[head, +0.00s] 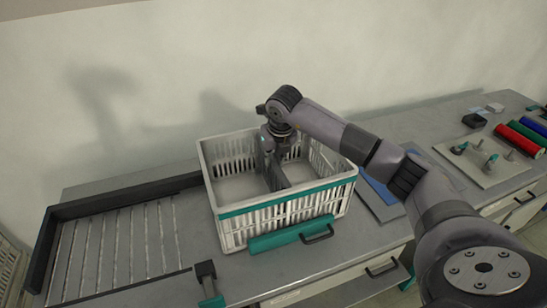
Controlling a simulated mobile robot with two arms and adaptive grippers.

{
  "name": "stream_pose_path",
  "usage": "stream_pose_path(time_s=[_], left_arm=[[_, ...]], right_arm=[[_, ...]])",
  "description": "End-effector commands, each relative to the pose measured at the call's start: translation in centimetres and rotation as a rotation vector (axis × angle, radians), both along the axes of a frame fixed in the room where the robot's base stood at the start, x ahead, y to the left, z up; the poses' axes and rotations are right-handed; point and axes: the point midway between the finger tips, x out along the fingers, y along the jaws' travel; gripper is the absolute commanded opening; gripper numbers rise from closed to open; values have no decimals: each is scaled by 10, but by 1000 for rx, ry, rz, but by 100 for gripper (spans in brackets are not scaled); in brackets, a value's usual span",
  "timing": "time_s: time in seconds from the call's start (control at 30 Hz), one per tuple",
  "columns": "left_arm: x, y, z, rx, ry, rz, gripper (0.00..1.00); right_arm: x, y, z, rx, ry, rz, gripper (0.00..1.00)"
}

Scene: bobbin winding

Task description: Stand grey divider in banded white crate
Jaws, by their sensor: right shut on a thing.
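The white slatted crate (226,222) with a teal band (290,200) along its front rim stands on the grey bench. My left gripper is out of view.
A slatted tray with dark walls (120,248) lies left of the crate. A teal bar with a black handle (290,236) is close in front. A dark and teal piece (207,280) stands at the bench's front. A beige board with parts (484,160) and coloured rolls (520,139) are at right.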

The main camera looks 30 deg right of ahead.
Motion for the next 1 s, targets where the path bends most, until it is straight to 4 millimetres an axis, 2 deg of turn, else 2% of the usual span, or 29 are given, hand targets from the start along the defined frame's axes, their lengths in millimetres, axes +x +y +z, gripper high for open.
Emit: stream_pose_path(time_s=[0.2, 0.5, 0.93, 0.97, 1.0], left_arm=[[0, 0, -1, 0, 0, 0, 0], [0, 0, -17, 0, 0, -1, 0], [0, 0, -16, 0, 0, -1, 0], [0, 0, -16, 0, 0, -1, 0], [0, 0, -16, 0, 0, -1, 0]], right_arm=[[0, 0, -1, 0, -1, 0, 0], [1, 0, -22, 0, -2, 0, 0], [1, 0, -21, 0, -2, 0, 0], [1, 0, -21, 0, -2, 0, 16], [1, 0, -21, 0, -2, 0, 19]])
